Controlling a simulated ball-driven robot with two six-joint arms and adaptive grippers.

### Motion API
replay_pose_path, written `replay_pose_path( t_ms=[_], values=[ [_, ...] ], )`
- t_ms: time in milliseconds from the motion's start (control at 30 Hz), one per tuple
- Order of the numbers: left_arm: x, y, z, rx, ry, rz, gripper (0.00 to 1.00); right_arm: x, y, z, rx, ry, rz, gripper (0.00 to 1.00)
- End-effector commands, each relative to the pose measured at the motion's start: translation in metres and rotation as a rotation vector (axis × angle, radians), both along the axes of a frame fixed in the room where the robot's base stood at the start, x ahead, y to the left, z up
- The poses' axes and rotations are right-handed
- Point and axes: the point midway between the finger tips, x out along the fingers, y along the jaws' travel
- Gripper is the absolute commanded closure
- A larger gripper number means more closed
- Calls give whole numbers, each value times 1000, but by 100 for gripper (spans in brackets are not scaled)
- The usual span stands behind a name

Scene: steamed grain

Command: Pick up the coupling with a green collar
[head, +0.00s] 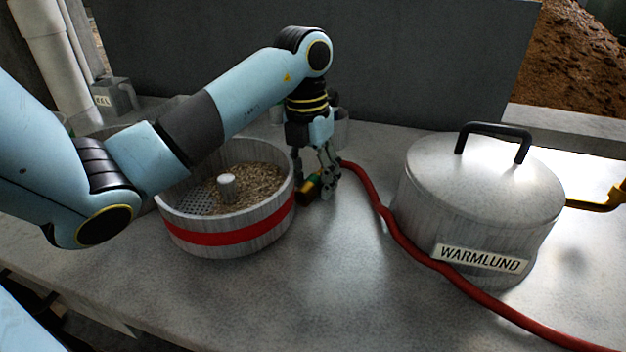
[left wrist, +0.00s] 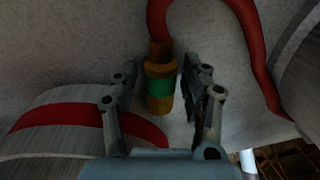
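The coupling with a green collar (left wrist: 160,88) is brass-coloured and sits at the end of a red hose. In the left wrist view it lies between the two fingers of my left gripper (left wrist: 158,72), with a gap visible on each side. In the head view my left gripper (head: 319,178) points down at the worktop beside the steamer basket, and the coupling (head: 310,187) shows partly behind its fingers. The gripper is open. My right gripper is in neither view.
A round basket of grain with a red band (head: 228,236) stands just left of the gripper. A lidded metal pot labelled WARMLUND (head: 480,200) stands to the right. The red hose (head: 392,222) runs between them to the front right. The front worktop (head: 300,300) is clear.

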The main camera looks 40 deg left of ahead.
Motion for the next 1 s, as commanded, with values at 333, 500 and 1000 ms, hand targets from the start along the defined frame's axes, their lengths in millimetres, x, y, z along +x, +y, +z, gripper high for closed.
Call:
replay_pose_path(
  t_ms=[333,500,1000],
  values=[
    [0,0,0,0,0,0,100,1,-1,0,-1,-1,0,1],
    [0,0,0,1,-1,0,100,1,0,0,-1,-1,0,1],
    [0,0,74,0,-3,-1,100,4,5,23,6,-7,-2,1]
  ],
)
